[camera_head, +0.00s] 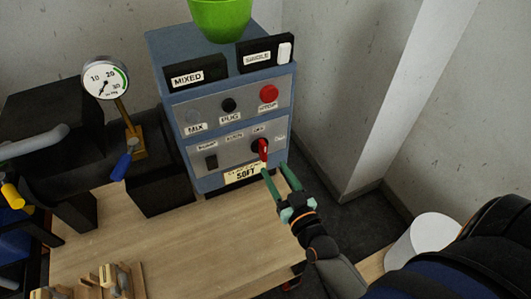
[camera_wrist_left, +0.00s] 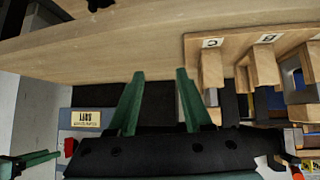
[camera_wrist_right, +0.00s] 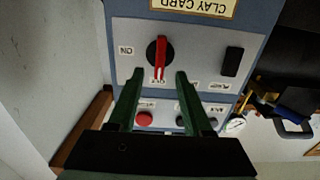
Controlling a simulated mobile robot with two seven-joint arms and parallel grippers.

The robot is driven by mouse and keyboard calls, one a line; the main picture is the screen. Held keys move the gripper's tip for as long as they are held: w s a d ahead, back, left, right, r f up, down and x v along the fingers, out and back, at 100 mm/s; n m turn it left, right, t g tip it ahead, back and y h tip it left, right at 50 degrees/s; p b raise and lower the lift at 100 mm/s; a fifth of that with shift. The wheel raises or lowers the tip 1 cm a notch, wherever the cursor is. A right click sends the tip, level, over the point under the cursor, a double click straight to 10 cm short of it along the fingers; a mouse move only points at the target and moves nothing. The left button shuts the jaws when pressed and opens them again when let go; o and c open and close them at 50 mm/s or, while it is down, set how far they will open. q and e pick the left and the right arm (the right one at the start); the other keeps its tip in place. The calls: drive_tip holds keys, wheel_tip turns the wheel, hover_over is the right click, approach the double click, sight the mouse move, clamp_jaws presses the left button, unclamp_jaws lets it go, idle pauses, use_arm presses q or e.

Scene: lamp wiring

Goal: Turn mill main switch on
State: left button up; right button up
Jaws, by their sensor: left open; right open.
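The main switch is a red handle (camera_head: 263,149) on a black round base, low on the front of the blue-grey control box (camera_head: 180,135). In the right wrist view the red handle (camera_wrist_right: 161,55) stands in line with the label that looks like OFF; the ON label (camera_wrist_right: 126,50) is to its side. My right gripper (camera_head: 276,170) is open just in front of the handle, its fingertips (camera_wrist_right: 159,75) on either side of the handle's end. I cannot tell whether they touch it.
The box also carries a red button (camera_head: 268,93), a black button (camera_head: 229,105), a black rocker (camera_head: 211,161) and a CLAY CARD plate (camera_wrist_right: 195,6). A green pot (camera_head: 221,18) is on top. A gauge (camera_head: 105,79) stands to the left. The wooden table (camera_head: 190,245) is mostly clear in front.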

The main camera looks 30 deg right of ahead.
sight(265, 154)
drive_tip(key=w, duration=0.6)
drive_tip(key=shift+w+d, duration=0.2)
drive_tip(key=shift+w, duration=0.15)
drive_tip(key=shift+c, duration=0.2)
clamp_jaws()
